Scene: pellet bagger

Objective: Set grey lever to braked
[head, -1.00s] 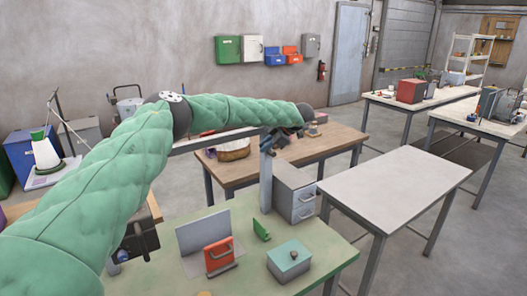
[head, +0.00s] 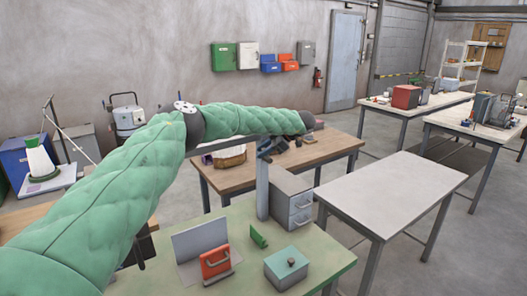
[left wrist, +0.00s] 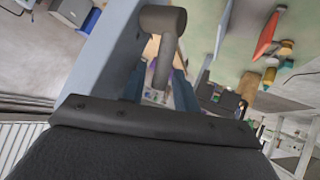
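A grey lever (left wrist: 164,68), a rounded bar hanging from a thick round hub, shows in the left wrist view beside a pale blue-grey beam (left wrist: 97,65). In the head view a grey post (head: 262,190) with a level bar rises from the green-topped table; I cannot make out the lever there. My left gripper (head: 265,150) is at the post's top, partly hidden by my green-sleeved arm. In the left wrist view my left gripper (left wrist: 158,92) has its blue fingers apart, with the lever's end appearing between them; contact cannot be told. My right gripper is not in view.
The green-topped table (head: 325,252) carries a red block with a handle (head: 215,262), a teal box with a knob (head: 287,267) and a grey drawer unit (head: 292,200). A wooden table (head: 330,148) stands behind. The pale table (head: 395,190) at right is bare.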

